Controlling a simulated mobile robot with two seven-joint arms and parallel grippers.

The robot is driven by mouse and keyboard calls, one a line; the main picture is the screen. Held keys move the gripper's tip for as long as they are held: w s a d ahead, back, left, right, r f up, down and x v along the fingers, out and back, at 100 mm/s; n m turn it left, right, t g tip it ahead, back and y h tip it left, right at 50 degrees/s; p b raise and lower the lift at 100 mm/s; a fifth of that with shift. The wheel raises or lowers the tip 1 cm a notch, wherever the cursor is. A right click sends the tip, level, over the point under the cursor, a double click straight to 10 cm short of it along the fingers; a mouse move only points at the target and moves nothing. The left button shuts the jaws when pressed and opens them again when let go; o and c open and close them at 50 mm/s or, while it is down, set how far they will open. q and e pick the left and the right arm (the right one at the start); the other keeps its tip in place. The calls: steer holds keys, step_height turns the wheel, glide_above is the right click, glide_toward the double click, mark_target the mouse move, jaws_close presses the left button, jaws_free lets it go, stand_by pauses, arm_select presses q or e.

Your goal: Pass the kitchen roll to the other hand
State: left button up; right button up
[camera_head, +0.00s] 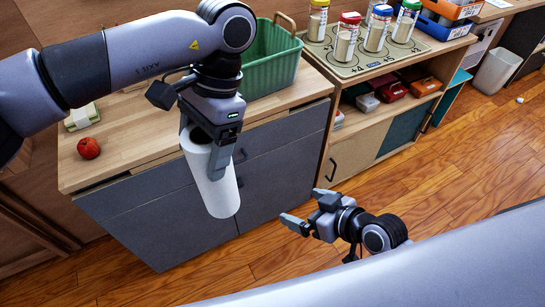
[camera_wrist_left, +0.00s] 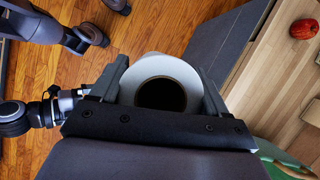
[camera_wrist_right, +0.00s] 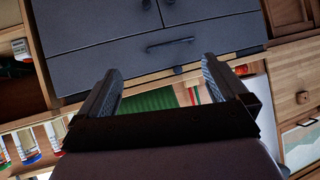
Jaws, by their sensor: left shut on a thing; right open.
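The kitchen roll (camera_head: 213,180) is a white cylinder with a dark hollow core. My left gripper (camera_head: 212,150) is shut on its upper end and holds it slightly tilted in front of the grey cabinet. In the left wrist view the roll (camera_wrist_left: 190,67) sits between both fingers, seen end-on. My right gripper (camera_head: 302,210) is open and empty, to the right of the roll's lower end and apart from it. In the right wrist view its two fingers (camera_wrist_right: 160,85) are spread with nothing between them. The roll does not show in that view.
A wooden counter (camera_head: 140,130) on grey cabinets (camera_head: 165,220) stands behind the roll. A shelf with several lidded jars (camera_head: 346,40) is at the back right. Open wooden floor (camera_head: 450,180) lies right of my right gripper.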

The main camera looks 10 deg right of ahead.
steer(key=w+a+r+n+g+y, duration=0.1)
steer(key=a+r+n+g+y, duration=0.3)
steer(key=r, duration=0.5)
steer(key=a+r+n+g+y, duration=0.2)
steer(key=a+r+n+y, duration=0.1)
steer(key=r+n, duration=0.5)
steer(key=w+a+f, duration=0.1)
steer(key=a+f, duration=0.1)
steer(key=a, duration=0.3)
steer(key=w+a+f+m, duration=0.1)
steer(key=a+f, duration=0.1)
steer(key=a, duration=0.4)
steer(key=shift+w, duration=0.3)
steer(key=c, duration=1.1)
arm_select(q)
steer(key=o, duration=1.4)
